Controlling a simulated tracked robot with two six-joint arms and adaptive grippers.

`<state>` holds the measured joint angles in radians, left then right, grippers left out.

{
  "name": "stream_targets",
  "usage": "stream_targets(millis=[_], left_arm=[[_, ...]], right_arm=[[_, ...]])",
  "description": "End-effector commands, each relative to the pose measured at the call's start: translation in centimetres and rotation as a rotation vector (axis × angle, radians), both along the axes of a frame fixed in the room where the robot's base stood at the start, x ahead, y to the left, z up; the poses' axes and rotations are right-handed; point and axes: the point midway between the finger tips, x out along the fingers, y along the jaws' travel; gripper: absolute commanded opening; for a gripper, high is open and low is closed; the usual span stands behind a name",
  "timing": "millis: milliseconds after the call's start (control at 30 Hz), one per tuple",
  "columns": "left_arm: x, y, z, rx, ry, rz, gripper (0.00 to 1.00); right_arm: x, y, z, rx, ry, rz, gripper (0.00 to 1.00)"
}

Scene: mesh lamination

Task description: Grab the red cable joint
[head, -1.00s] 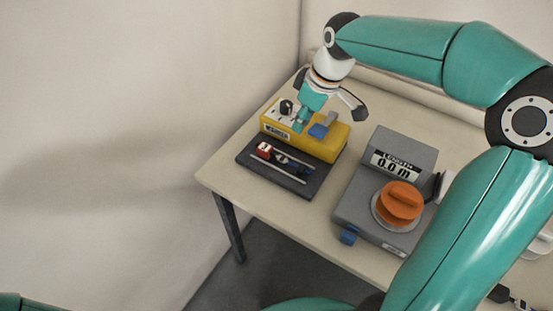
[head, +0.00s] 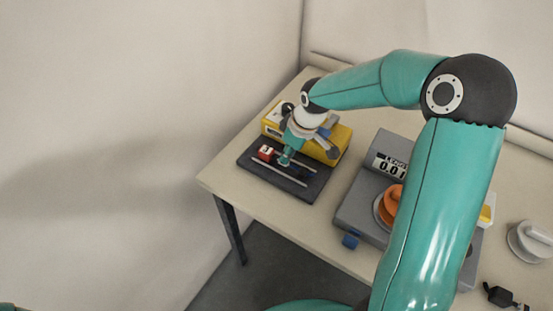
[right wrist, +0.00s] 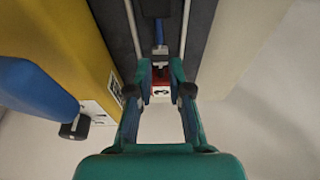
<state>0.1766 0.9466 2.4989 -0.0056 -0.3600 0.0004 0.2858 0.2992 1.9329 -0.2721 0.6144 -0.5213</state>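The red cable joint (head: 265,153) lies at the left end of the dark tray (head: 312,191), between two pale rails. It also shows in the right wrist view (right wrist: 160,91), between my fingers. A blue joint (right wrist: 159,50) lies in line with it, further up that view. My right gripper (head: 285,160) is low over the tray, just right of the red joint in the head view. In the right wrist view its fingers (right wrist: 161,66) are apart, one on each side of the row of joints. Contact cannot be told. My left gripper is out of view.
A yellow device (head: 325,152) with a blue lever stands right behind the tray. A grey length meter (head: 360,213) with an orange knob (head: 389,201) stands to the right. Bare tabletop (head: 225,172) lies left of the tray, near the table edge.

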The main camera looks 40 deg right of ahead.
Motion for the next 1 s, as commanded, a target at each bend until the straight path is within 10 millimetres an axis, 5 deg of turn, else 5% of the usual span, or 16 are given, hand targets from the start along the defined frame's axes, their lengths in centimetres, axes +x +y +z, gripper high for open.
stream_targets(millis=[300, 533, 633, 1000], left_arm=[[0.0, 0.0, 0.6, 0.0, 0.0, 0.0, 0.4], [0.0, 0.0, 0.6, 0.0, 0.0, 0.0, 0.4], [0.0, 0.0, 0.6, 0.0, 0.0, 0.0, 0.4], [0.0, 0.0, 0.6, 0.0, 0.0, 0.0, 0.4]], right_arm=[[1.0, 0.5, -3.4, 0.0, 0.002, 0.001, 0.19], [1.0, 0.5, -3.5, 0.0, 0.001, 0.0, 0.17], [1.0, 0.5, -3.5, 0.0, 0.001, 0.0, 0.0], [1.0, 0.4, -3.4, 0.0, 0.0, 0.0, 0.0]])
